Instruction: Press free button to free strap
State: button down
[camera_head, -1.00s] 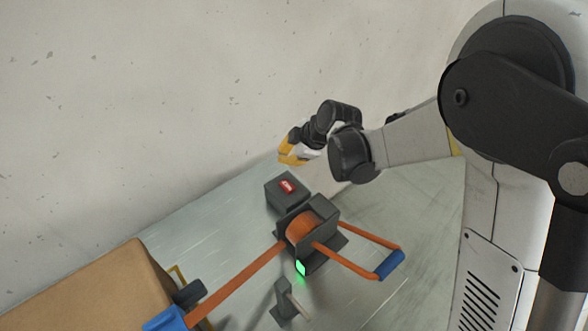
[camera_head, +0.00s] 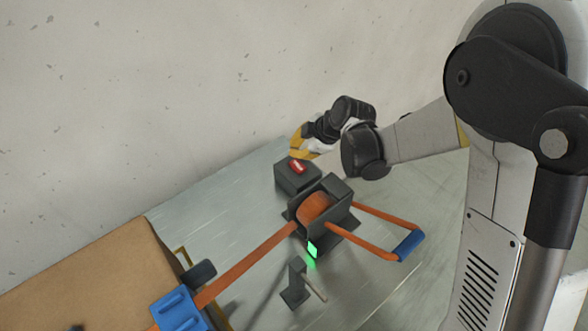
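The button box (camera_head: 296,182) is dark grey with a red button (camera_head: 298,167) on its top, standing on the table behind the strap winder. The winder (camera_head: 322,208) is a dark housing with an orange reel and a lit green panel on its front. The orange strap (camera_head: 245,265) runs from it down left to a blue part (camera_head: 180,309) at the cardboard box. My gripper (camera_head: 299,150) has yellow tips and is just above and behind the red button. I cannot tell whether it touches the button, or whether its fingers are open or shut.
A blue-handled orange loop (camera_head: 408,245) sticks out to the right of the winder. A small dark stand (camera_head: 296,285) with a rod is in front. A cardboard box (camera_head: 95,275) fills the lower left. A wall (camera_head: 150,80) rises behind the grey table (camera_head: 225,220).

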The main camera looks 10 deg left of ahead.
aim_at(296, 162)
jog(key=shift+a+f+b, duration=0.15)
jog(key=shift+f+b, duration=0.1)
jog(key=shift+f, duration=0.25)
jog(key=shift+a+f+b, duration=0.15)
jog(key=shift+f+b, duration=0.05)
jog(key=shift+f, duration=0.3)
jog(key=shift+d+f+b, duration=0.15)
jog(key=shift+f+b, duration=0.15)
jog(key=shift+d+f, duration=0.15)
jog(key=shift+d, duration=0.1)
jog(key=shift+a, duration=0.1)
jog(key=shift+f+b, duration=0.45)
jog(key=shift+b, duration=0.1)
